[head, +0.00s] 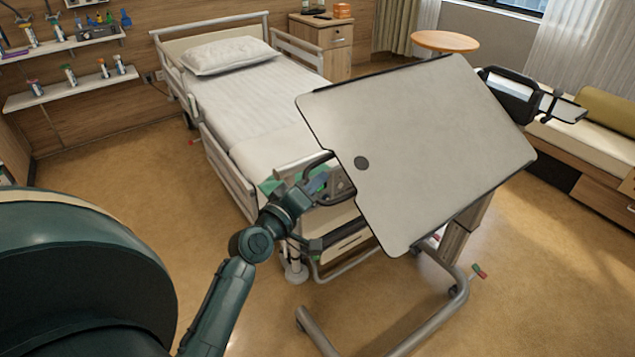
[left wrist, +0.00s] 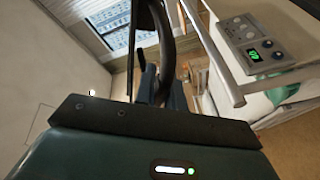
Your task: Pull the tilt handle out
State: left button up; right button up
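The overbed table's pale top (head: 430,140) is steeply tilted in the middle of the head view. A black loop-shaped tilt handle (head: 318,159) sticks out at its left edge. My left gripper (head: 313,187) is at this loop. In the left wrist view the curved black bar of the handle (left wrist: 165,35) runs down between the fingers of my left gripper (left wrist: 164,92), which look closed against it. The fingers partly hide the bar's lower end. My right gripper is in neither view.
A bed (head: 235,90) with a pillow stands behind the table at left. A control panel with a green display (left wrist: 250,45) shows close by in the wrist view. Another black loop (head: 510,97) is at the table's far right. Floor at left is clear.

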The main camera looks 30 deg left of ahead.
pick_arm(q)
jog(key=o, duration=0.5)
jog(key=shift+a, duration=0.2)
jog(key=shift+c, duration=0.2)
jog(key=s+b, duration=0.2)
jog(key=s, duration=1.1)
jog(key=shift+b, duration=0.4)
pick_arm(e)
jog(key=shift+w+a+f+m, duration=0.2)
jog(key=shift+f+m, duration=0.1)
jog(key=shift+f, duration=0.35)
pick_arm(q)
jog(key=shift+s, duration=0.1)
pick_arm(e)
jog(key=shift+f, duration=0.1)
